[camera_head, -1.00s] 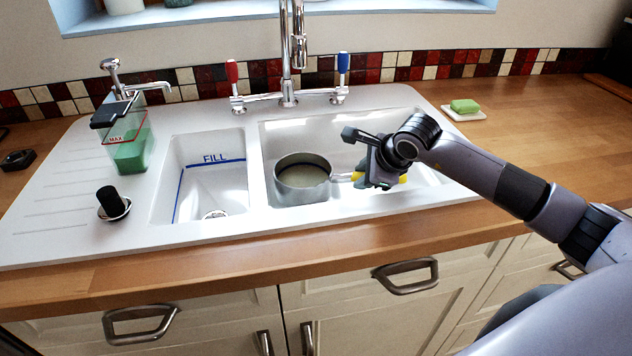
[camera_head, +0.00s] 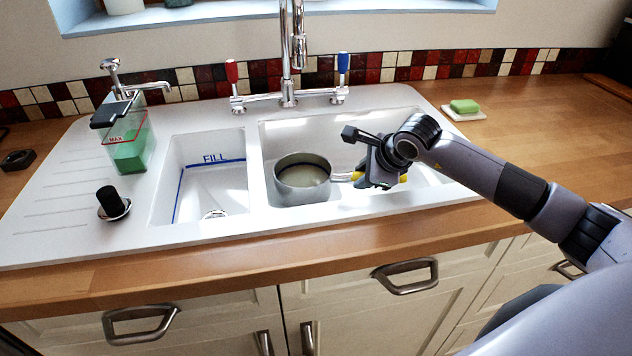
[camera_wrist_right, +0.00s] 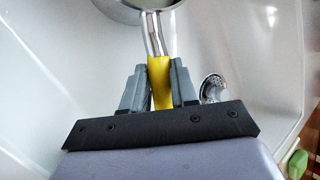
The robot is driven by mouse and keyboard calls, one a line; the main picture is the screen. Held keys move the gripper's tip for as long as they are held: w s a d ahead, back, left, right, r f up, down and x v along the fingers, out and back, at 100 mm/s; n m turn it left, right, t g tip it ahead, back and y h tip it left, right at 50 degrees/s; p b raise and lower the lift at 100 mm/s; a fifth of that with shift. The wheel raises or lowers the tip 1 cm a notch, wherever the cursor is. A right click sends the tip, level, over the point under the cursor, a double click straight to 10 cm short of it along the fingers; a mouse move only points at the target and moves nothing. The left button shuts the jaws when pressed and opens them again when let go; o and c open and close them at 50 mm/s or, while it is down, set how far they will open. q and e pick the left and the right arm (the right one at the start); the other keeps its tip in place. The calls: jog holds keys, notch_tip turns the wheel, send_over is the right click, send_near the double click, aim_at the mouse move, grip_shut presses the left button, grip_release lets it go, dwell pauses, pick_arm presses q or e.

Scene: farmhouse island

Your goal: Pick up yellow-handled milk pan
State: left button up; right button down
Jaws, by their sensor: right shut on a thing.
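The milk pan (camera_head: 303,178) is a grey metal pan in the right-hand basin of the white sink, upright, with its handle pointing right. It holds something pale, which I cannot make out. My right gripper (camera_head: 372,178) is over the same basin, shut on the yellow handle. In the right wrist view the yellow handle (camera_wrist_right: 161,80) runs between the two fingers of the gripper (camera_wrist_right: 160,88), and part of the pan (camera_wrist_right: 135,8) shows at the top edge. I cannot tell whether the pan touches the basin floor. My left gripper is not in view.
The white sink (camera_head: 60,215) has a left basin marked FILL. A tall tap (camera_head: 288,60) with red and blue levers stands behind. A container of green liquid (camera_head: 130,150), a black-topped plug (camera_head: 111,203) and green soap (camera_head: 464,106) lie around. The wooden counter at right is mostly clear.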

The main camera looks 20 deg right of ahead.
jog(key=shift+w+r, duration=0.1)
jog(key=shift+r, duration=0.1)
jog(key=shift+r, duration=0.5)
notch_tip(320, 180, up, 19)
dwell(0.3)
